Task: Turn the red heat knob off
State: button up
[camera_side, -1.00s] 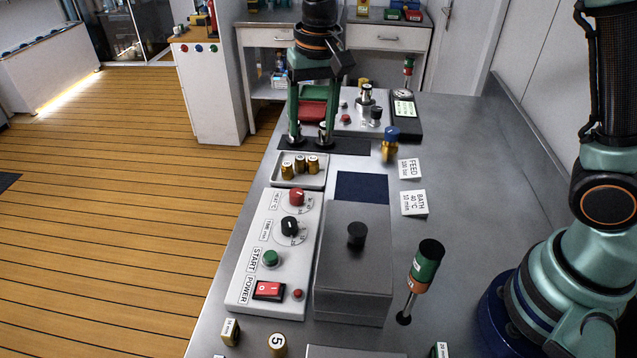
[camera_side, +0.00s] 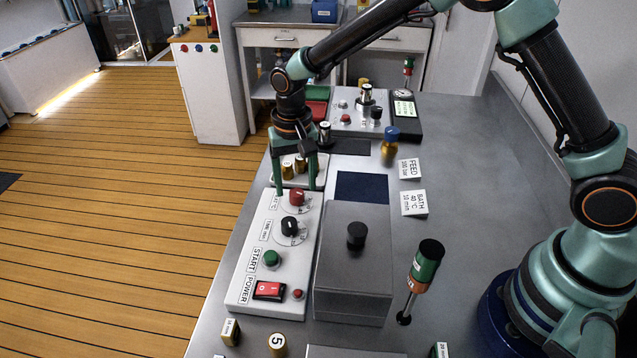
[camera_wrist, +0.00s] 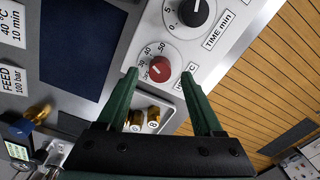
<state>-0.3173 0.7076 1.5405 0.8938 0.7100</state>
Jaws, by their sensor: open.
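The red heat knob (camera_side: 297,197) stands at the far end of the white control panel (camera_side: 244,270), beside a printed temperature dial. In the wrist view the red knob (camera_wrist: 159,69) has a white pointer line and lies between and just beyond my fingertips. My gripper (camera_side: 296,188) is above the far end of the panel, pointing down, with a finger on each side of the knob. In the wrist view my gripper (camera_wrist: 164,74) is open, with a gap on both sides of the knob. I cannot tell whether a finger touches it in the side view.
The black time knob (camera_side: 289,226), green start button (camera_side: 271,258) and red power switch (camera_side: 268,290) follow along the panel. A tray (camera_side: 322,178) with brass caps sits behind the knob, partly under my gripper. A grey lidded box (camera_side: 352,275) stands to the right.

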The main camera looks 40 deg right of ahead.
jog(key=shift+f, duration=1.05)
grip_shut()
